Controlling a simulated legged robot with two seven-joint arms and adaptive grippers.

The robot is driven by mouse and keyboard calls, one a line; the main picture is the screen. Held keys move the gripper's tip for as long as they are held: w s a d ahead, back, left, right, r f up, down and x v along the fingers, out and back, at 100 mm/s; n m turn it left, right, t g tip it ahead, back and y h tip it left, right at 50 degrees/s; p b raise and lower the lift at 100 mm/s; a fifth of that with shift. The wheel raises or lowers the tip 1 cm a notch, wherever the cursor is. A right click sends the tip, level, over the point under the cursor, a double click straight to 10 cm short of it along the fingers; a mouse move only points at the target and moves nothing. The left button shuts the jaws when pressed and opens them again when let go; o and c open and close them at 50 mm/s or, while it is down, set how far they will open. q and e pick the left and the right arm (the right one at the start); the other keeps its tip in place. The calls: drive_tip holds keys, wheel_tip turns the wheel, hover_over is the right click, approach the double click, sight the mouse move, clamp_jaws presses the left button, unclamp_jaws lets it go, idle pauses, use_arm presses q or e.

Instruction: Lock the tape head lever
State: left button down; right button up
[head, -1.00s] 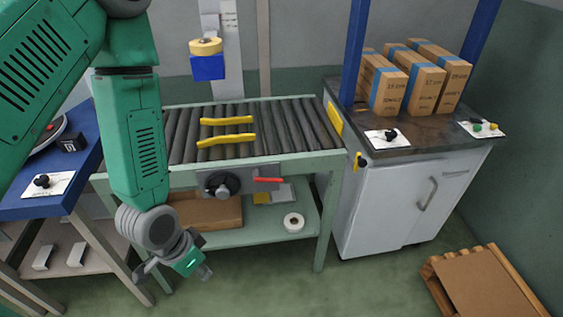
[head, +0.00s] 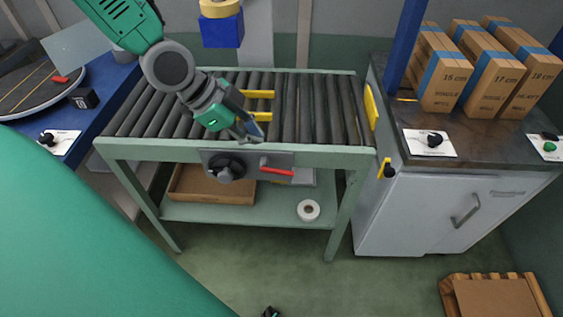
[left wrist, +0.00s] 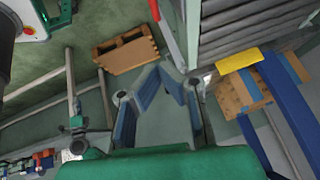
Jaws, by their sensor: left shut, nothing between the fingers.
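A red lever (head: 277,170) sticks out to the right on a grey panel (head: 245,160) at the front of the roller conveyor, beside a black knob (head: 226,169). It lies nearly level, its right end slightly lower. My left gripper (head: 252,132) is shut and empty, just above and left of the lever and apart from it in the head view. In the left wrist view the gripper's blue-grey fingers (left wrist: 168,76) point up the picture, and a red bar, apparently the lever (left wrist: 166,38), shows beyond them.
The roller conveyor (head: 300,110) carries yellow guides. A blue box (head: 222,31) with a yellow roll hangs above. A lower shelf (head: 275,210) holds a cardboard tray and a white roll. A white cabinet (head: 430,210) with cartons stands right. Green floor in front is largely clear.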

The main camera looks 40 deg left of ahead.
use_arm(q)
drive_tip(key=b, duration=0.4)
hover_over(280, 172)
drive_tip(key=d, duration=0.1)
wheel_tip(280, 172, down, 9)
drive_tip(key=shift+a+f+b, duration=0.15)
drive_tip(key=shift+f+b, duration=0.05)
drive_tip(key=shift+f, duration=0.35)
drive_tip(key=shift+a+f+b, duration=0.15)
drive_tip(key=shift+f, duration=0.4)
drive_tip(key=shift+a+f, duration=0.25)
drive_tip(key=shift+f, duration=0.25)
